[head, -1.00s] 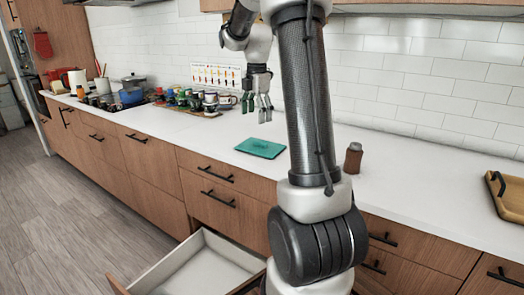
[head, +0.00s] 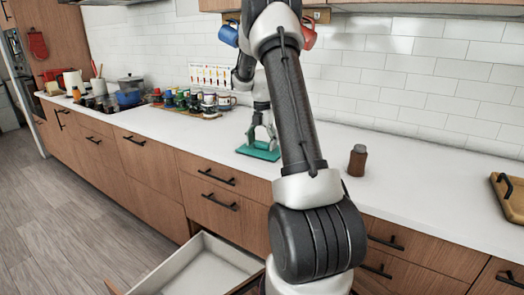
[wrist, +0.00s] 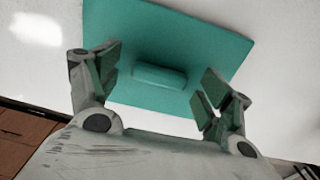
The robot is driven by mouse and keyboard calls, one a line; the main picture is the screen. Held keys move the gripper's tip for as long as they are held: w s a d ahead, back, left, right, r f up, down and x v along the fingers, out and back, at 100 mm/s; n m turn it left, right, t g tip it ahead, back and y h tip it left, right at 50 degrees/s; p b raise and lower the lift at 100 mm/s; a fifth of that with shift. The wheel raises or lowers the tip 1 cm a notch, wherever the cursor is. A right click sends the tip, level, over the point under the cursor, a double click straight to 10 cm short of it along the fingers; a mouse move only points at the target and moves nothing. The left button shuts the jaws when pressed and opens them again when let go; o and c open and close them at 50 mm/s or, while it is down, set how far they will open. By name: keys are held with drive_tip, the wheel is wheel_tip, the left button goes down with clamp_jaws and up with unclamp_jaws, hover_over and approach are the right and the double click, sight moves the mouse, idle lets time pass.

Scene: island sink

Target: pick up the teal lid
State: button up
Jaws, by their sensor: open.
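The teal lid (head: 260,153) lies flat on the white counter, near its front edge. In the wrist view the lid (wrist: 165,35) is a flat square with a raised bar handle (wrist: 159,75) in its middle. My gripper (head: 262,141) is right above the lid in the head view, pointing down. In the wrist view my gripper (wrist: 160,85) is open, with one finger on each side of the handle and a gap on both sides. I cannot tell whether the fingertips touch the lid. My arm covers part of the counter to the right.
A brown shaker (head: 357,160) stands on the counter to the right, and a wooden board (head: 508,197) lies at the far right. Several mugs (head: 208,102) stand at the left of the lid. An open drawer (head: 200,268) juts out below the counter.

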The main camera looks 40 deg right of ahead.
drive_tip(key=shift+c, duration=0.5)
drive_tip(key=c, duration=0.9)
drive_tip(key=shift+r, duration=0.1)
drive_tip(key=shift+c, duration=0.2)
